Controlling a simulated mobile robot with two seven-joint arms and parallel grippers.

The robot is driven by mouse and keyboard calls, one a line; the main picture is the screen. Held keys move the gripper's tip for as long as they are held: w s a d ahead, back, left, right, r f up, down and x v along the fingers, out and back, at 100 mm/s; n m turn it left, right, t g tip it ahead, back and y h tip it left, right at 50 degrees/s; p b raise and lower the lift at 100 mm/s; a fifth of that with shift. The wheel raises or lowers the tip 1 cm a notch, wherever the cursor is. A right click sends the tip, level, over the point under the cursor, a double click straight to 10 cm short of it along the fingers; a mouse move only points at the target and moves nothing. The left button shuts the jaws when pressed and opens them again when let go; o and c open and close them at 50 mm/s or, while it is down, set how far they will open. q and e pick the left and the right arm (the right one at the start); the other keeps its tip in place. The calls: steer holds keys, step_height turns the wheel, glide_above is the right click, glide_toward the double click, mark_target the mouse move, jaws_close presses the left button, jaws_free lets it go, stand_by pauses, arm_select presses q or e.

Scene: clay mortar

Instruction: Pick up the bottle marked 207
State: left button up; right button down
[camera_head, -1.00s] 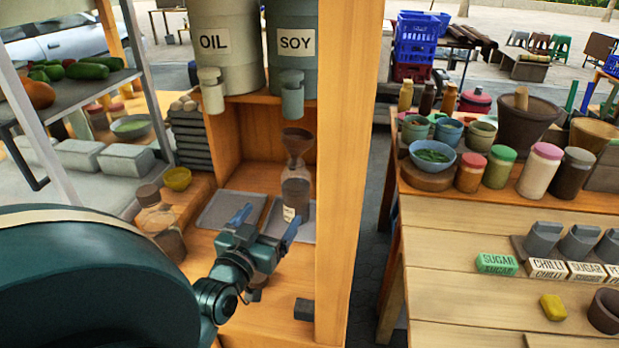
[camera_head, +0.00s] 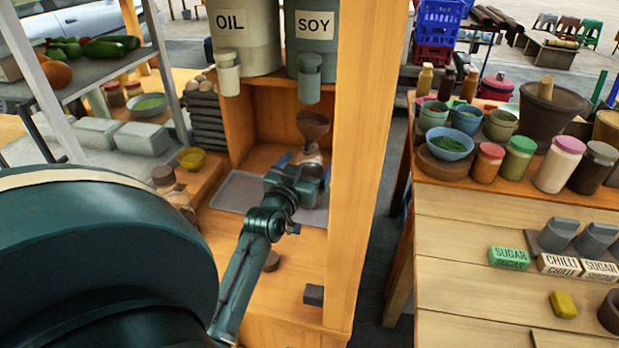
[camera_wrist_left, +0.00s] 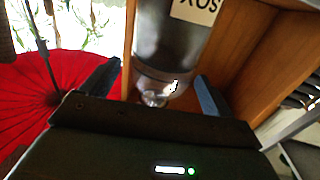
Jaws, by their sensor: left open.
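A bottle (camera_head: 314,157) with a brown funnel (camera_head: 312,125) above it stands at the back of the wooden stall, below the SOY container. Its lower part and label are hidden behind my gripper, so I cannot read a number. My left gripper (camera_head: 306,167) is open, just in front of this bottle, with one blue finger toward each side. In the left wrist view, a dark, glossy cylinder (camera_wrist_left: 165,50) with an upside-down label like SOY shows beyond the open fingers. I cannot tell the bottle apart there. My right gripper is not in view.
The OIL container (camera_head: 243,40) and SOY container (camera_head: 315,40) with taps hang above. A wooden post (camera_head: 365,150) stands close on the right. A grey tray (camera_head: 235,192) lies beneath. A corked jar (camera_head: 168,187) and yellow bowl (camera_head: 192,159) stand left.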

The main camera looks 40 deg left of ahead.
arm_select(q)
steer(key=shift+x, duration=0.95)
steer(key=c, duration=1.5)
steer(key=shift+r, duration=0.1)
steer(key=shift+c, duration=1.4)
